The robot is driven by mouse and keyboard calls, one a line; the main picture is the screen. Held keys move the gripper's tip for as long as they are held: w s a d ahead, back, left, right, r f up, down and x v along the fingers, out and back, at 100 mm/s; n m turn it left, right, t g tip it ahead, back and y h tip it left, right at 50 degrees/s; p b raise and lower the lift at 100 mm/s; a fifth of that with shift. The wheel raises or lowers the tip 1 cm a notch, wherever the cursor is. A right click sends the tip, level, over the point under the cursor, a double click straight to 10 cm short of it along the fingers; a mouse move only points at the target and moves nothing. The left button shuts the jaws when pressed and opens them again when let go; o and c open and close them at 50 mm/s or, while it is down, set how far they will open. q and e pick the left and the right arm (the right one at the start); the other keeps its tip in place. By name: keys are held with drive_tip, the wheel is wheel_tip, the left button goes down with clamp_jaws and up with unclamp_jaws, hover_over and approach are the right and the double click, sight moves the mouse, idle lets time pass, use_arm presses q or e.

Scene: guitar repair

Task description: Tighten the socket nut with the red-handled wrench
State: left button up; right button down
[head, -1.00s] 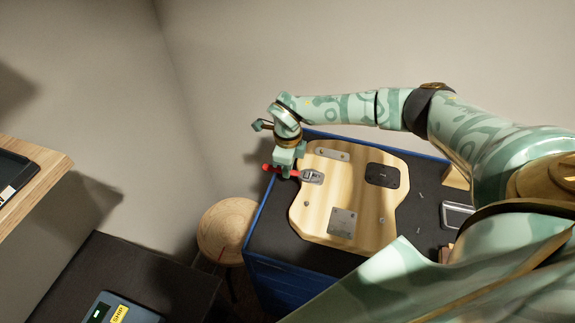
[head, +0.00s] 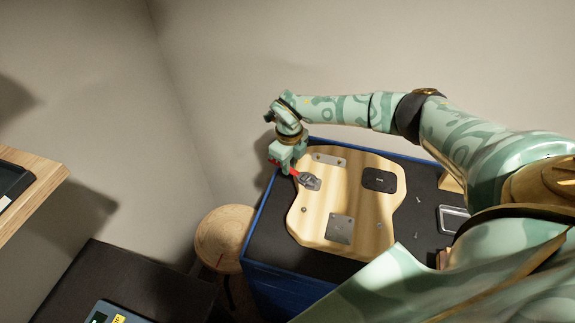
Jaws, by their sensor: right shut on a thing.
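The red-handled wrench (head: 295,173) is in my right gripper (head: 284,166), which is shut on its handle at the far left edge of the guitar body. The wrench's grey head reaches onto the socket plate (head: 311,182) at that edge. The socket nut is too small to make out under the wrench head, so I cannot tell whether the wrench sits on it. The pale wooden guitar body (head: 330,205) lies flat on the dark top of the blue bench. My left gripper is not in view.
The guitar body carries a black plate (head: 379,180) and a metal plate (head: 341,229). A metal tray (head: 452,219) and small loose parts lie at its right. A round wooden stool (head: 224,238) stands left of the blue bench (head: 285,285). A wooden shelf (head: 45,175) juts in at left.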

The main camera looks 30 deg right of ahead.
sight(303, 163)
drive_tip(key=shift+w+d+m+p, duration=0.2)
drive_tip(key=shift+d+m, duration=0.55)
drive_tip(key=shift+m, duration=0.35)
drive_tip(key=shift+w+d+m+p, duration=0.2)
drive_tip(key=shift+d+m, duration=0.55)
drive_tip(key=shift+m, duration=0.35)
drive_tip(key=shift+s+d+m+p, duration=0.2)
drive_tip(key=shift+d+m+p, duration=0.45)
drive_tip(key=shift+d+m, duration=0.8)
drive_tip(key=shift+a+m, duration=0.25)
drive_tip(key=shift+a, duration=0.15)
drive_tip(key=shift+r, duration=0.15)
drive_tip(key=shift+r+p, duration=0.5)
drive_tip(key=shift+p, duration=0.2)
drive_tip(key=shift+f, duration=0.1)
